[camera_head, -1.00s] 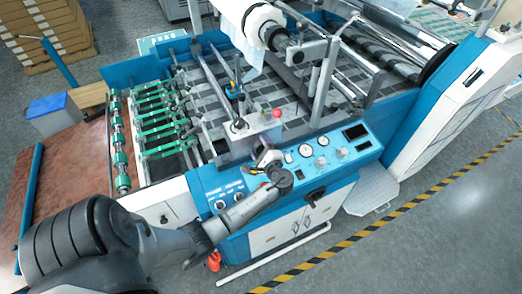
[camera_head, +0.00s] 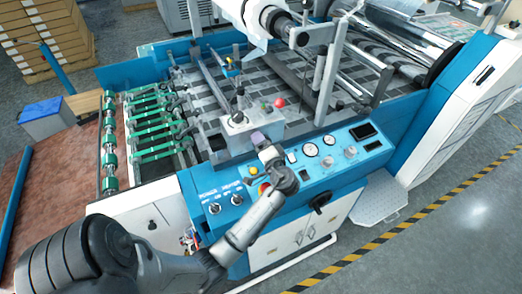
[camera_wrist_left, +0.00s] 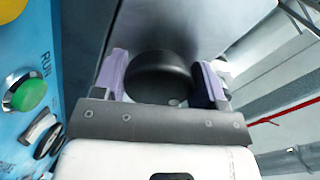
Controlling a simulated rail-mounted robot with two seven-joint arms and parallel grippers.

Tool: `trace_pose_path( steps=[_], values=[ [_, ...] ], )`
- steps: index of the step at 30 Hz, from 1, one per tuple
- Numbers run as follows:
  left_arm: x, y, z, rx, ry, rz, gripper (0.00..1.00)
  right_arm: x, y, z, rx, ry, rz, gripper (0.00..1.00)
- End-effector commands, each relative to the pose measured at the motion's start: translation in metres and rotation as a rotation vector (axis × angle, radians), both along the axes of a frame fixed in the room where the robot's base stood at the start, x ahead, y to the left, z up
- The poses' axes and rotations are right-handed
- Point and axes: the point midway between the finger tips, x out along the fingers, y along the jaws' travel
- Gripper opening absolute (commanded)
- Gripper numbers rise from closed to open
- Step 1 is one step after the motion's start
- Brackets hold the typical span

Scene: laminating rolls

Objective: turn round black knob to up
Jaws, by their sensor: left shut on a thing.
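The round black knob (camera_wrist_left: 158,78) fills the middle of the left wrist view, on a grey metal face. My left gripper (camera_wrist_left: 163,82) has its two purple-tipped fingers on either side of the knob and is shut on it. In the head view my left gripper (camera_head: 262,143) is at the small grey box at the back edge of the blue control panel. The knob cannot be made out there. No pointer mark shows on it, so I cannot tell which way it is turned. My right gripper is not in view.
The blue control panel (camera_head: 335,165) carries gauges, switches and buttons close to my left arm. A green button (camera_wrist_left: 28,94) marked RUN is left of the gripper.

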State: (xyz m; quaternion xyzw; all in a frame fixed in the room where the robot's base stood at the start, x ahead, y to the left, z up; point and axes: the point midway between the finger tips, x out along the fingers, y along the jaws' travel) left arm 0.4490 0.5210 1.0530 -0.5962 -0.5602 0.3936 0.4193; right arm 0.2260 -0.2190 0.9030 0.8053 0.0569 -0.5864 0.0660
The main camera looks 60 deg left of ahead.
Motion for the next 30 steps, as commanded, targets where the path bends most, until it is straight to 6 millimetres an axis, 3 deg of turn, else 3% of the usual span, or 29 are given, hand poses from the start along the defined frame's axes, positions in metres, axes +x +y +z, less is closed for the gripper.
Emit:
trace_pose_path(
  steps=[1,9,28,29,30],
  values=[
    [0.000,0.000,-0.004,-0.001,-0.030,0.000,0.42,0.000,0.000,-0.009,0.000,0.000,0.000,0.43],
    [0.000,0.000,-0.002,-0.009,-0.137,0.000,0.42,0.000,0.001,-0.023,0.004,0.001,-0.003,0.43],
    [0.001,0.000,0.000,-0.012,-0.176,-0.001,0.42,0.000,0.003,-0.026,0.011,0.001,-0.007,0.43],
    [0.001,0.000,0.000,-0.012,-0.176,-0.001,0.67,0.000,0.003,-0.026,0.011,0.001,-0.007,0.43],
    [0.001,0.000,0.000,-0.012,-0.175,-0.001,0.71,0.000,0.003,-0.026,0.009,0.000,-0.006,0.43]
  ],
)
